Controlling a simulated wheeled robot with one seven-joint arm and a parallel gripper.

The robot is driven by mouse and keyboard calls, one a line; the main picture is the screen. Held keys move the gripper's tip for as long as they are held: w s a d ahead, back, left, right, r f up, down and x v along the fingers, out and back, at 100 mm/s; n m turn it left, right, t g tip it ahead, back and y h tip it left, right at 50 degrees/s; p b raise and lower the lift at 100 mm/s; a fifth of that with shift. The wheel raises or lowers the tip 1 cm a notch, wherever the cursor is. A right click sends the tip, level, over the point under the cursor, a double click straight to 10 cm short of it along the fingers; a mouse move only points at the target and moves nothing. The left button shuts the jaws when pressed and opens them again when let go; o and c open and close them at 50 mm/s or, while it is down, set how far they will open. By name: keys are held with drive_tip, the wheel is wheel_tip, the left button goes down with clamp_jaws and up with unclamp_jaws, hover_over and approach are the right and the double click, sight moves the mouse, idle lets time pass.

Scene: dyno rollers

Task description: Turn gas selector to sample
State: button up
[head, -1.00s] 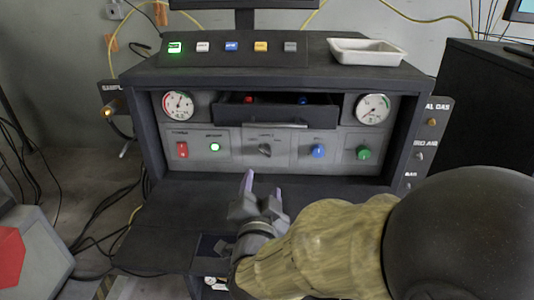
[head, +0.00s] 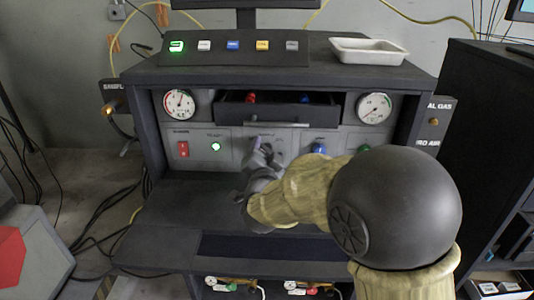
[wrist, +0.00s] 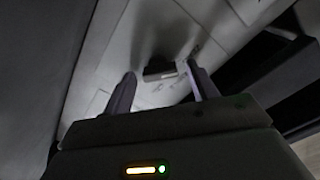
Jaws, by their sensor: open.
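The gas selector is a small dark knob on the grey front panel (head: 237,158). In the head view my gripper (head: 260,143) covers it. In the wrist view the dark knob (wrist: 160,74) shows between and beyond the two fingertips of my open gripper (wrist: 160,82). One finger is on each side, and nothing is held. I cannot tell whether a finger touches the knob. Its pointer direction and the label text by it are not readable.
An open drawer (head: 278,111) juts out just above the knob. A red switch (head: 183,149) and lit green button (head: 215,147) are left of my gripper; a blue knob (head: 318,148) is right. A dark shelf (head: 200,190) lies below.

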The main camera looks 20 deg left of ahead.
drive_tip(key=shift+a, duration=0.15)
drive_tip(key=shift+c, duration=0.5)
drive_tip(key=c, duration=0.9)
drive_tip(key=shift+f+m+b, duration=0.15)
drive_tip(key=shift+m+b, duration=0.15)
drive_tip(key=shift+b, duration=0.3)
drive_tip(key=m+b, duration=0.3)
drive_tip(key=b, duration=0.1)
drive_tip(key=shift+f, duration=0.2)
drive_tip(key=m+b, duration=0.3)
drive_tip(key=b, duration=0.1)
drive_tip(key=shift+m, duration=0.4)
drive_tip(key=shift+r+m+b, duration=0.1)
drive_tip(key=shift+m+b, duration=1)
drive_tip(key=shift+r, duration=0.1)
